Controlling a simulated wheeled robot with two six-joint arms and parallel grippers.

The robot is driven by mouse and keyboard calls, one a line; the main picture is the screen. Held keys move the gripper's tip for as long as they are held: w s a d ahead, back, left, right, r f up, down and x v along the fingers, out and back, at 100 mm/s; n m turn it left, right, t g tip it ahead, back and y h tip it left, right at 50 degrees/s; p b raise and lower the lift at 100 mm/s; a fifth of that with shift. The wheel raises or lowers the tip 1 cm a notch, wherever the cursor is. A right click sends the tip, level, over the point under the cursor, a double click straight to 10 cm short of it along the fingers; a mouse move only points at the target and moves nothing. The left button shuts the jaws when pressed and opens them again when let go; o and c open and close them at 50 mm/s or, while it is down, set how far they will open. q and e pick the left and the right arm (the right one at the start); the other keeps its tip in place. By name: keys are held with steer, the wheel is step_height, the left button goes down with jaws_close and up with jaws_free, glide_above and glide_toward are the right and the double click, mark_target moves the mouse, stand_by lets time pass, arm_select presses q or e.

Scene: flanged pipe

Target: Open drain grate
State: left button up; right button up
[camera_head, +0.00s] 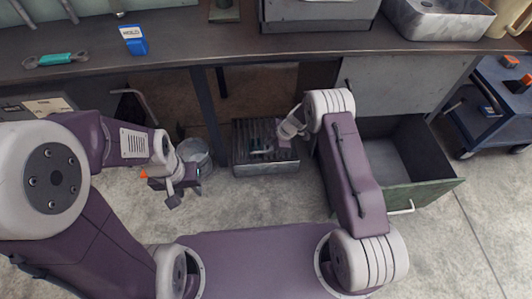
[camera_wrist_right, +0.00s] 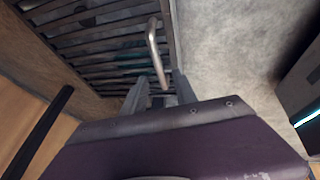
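The drain grate (camera_head: 245,134) is a dark slatted cover on a low box on the floor under the workbench. It fills the upper left of the right wrist view (camera_wrist_right: 85,35), with a bent silver handle (camera_wrist_right: 153,45) at its right side. My right gripper (camera_head: 266,149) is over the grate. In the wrist view its fingers (camera_wrist_right: 161,92) are apart, with the handle's lower end between or just beyond them; contact cannot be told. Something teal shows through the slats. My left gripper (camera_head: 175,190) hangs away to the left near a metal bucket; its fingers are too small to judge.
A metal bucket (camera_head: 195,155) stands left of the grate. An open green drawer (camera_head: 425,190) juts out at right. A blue cart (camera_head: 500,115) stands far right.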

steer(key=b+x, duration=0.1)
steer(key=x, duration=0.1)
steer(key=shift+a+f, duration=0.1)
steer(key=shift+f, duration=0.25)
steer(key=shift+r, duration=0.1)
jaws_close()
stand_by(1.0)
